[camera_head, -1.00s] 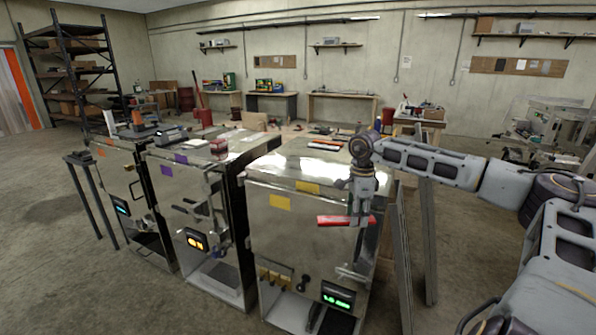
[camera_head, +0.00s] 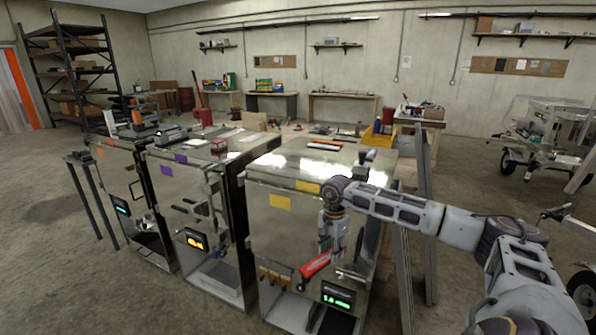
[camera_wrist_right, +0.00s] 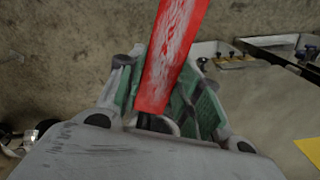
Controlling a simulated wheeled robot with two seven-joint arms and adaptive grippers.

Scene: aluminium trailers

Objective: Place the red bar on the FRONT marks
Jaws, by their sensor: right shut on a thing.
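The red bar (camera_head: 314,264) is held in my right gripper (camera_head: 328,253) in front of the nearest metal cabinet, tilted with its left end lower. In the right wrist view the red bar (camera_wrist_right: 174,50) stands between the green-lined fingers of the right gripper (camera_wrist_right: 172,92), which are shut on it. The nearest cabinet (camera_head: 285,228) has yellow patches on its front and top edge and a green display low down. I cannot tell which marks are the FRONT marks. My left gripper is not in view.
Two more metal cabinets stand to the left, one with purple patches (camera_head: 167,171) and one with orange patches (camera_head: 100,152). A red and white bar (camera_head: 325,143) lies on the nearest cabinet's top. A yellow bin (camera_head: 378,137) stands behind. Open floor lies in front.

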